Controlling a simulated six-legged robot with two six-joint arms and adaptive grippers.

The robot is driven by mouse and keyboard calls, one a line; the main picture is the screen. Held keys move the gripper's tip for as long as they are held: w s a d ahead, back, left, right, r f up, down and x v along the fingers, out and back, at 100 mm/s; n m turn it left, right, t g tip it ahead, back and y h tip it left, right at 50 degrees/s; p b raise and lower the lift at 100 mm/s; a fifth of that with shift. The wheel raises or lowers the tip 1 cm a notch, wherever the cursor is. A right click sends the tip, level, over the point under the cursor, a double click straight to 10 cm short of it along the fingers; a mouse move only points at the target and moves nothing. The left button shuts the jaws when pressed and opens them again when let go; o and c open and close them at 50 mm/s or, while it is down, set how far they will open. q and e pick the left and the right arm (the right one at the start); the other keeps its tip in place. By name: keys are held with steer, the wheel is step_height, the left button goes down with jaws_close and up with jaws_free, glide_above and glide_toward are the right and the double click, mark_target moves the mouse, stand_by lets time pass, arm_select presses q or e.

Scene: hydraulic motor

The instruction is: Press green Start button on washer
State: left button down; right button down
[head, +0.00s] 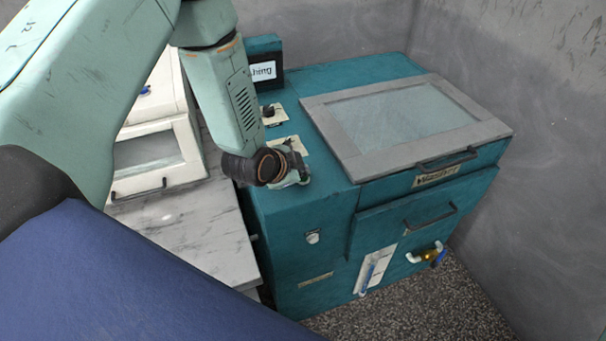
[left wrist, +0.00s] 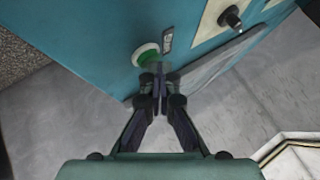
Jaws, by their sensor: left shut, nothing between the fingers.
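The teal washer (head: 335,85) fills the middle of the head view, with a grey-framed glass lid on top. In the left wrist view the round green button (left wrist: 147,54) sits in a pale ring on the teal panel, with a small label plate beside it. My left gripper (left wrist: 159,74) is shut and empty. Its fingertips overlap the button's lower right edge in that view; I cannot tell whether they touch it. In the head view my left gripper (head: 292,175) is over the washer's top left part, and the button cannot be made out there. My right gripper is not in view.
A dark knob (left wrist: 232,17) on a pale plate is on the panel near the button. A marble-topped counter (head: 205,232) with a cream unit (head: 165,155) stands left of the washer. Grey walls close in behind and to the right. A blue surface (head: 100,285) covers the lower left.

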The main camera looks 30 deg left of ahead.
arm_select(q)
steer(key=shift+r+p, duration=0.55)
steer(key=shift+r, duration=0.15)
step_height(320, 180, up, 5)
steer(key=p, duration=0.4)
steer(key=shift+r+p, duration=0.1)
steer(key=shift+p, duration=0.25)
